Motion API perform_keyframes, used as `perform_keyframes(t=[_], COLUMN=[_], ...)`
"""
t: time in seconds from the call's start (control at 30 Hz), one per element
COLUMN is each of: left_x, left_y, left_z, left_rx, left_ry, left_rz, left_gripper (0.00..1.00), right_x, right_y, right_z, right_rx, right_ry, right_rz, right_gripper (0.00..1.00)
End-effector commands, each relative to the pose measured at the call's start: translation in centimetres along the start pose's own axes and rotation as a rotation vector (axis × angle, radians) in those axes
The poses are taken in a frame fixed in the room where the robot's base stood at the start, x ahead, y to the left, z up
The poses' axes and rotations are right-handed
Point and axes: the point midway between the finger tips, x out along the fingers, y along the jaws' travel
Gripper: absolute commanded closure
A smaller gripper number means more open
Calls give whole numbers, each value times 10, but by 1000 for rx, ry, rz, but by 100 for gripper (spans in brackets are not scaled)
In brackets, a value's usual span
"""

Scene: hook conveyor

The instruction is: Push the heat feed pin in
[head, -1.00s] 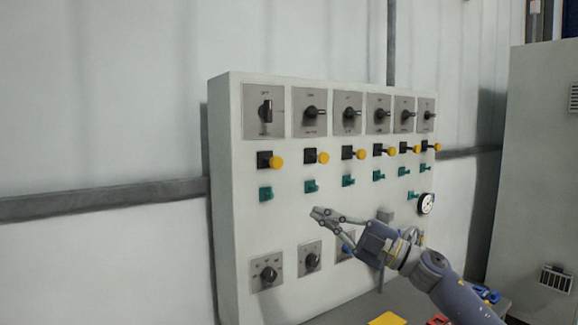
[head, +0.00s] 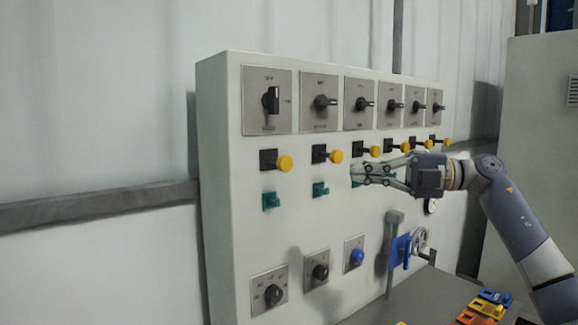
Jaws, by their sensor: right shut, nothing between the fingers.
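A pale control panel (head: 225,230) carries a row of yellow-capped pins on black mounts. The yellow pins show at the left (head: 285,163), second (head: 337,156) and third (head: 375,151), with several more to the right. I cannot read which pin is the heat feed pin. My right gripper (head: 356,174) is shut and empty, its fingers pointing left in front of the panel, just below the third yellow pin. It partly hides the green piece under that pin. My left gripper is not in view.
Rotary switches (head: 271,100) line the panel's top. Green pieces (head: 271,200) sit below the pins. Lower down are black knobs (head: 273,294), a blue knob (head: 357,256), a blue bracket (head: 400,250) and a handwheel (head: 419,240). Coloured blocks (head: 488,306) lie on the grey table (head: 395,308).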

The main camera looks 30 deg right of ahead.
Motion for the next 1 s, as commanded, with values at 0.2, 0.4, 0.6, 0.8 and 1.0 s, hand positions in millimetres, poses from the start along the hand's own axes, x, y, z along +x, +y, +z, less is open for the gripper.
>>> perform_keyframes(t=[0.2,0.4,0.6,0.8,1.0], left_x=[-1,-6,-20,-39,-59], left_y=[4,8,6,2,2], left_z=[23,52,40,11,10], left_rx=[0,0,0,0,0], left_ry=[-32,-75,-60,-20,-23], left_rz=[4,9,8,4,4], left_gripper=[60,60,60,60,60], right_x=[0,3,30,74,108], right_y=[1,1,5,6,7], right_z=[0,0,-1,-1,8], right_rx=[-1,0,-1,0,2], right_ry=[0,0,4,5,0], right_rz=[0,0,1,3,6], right_gripper=[100,100,100,100,100])
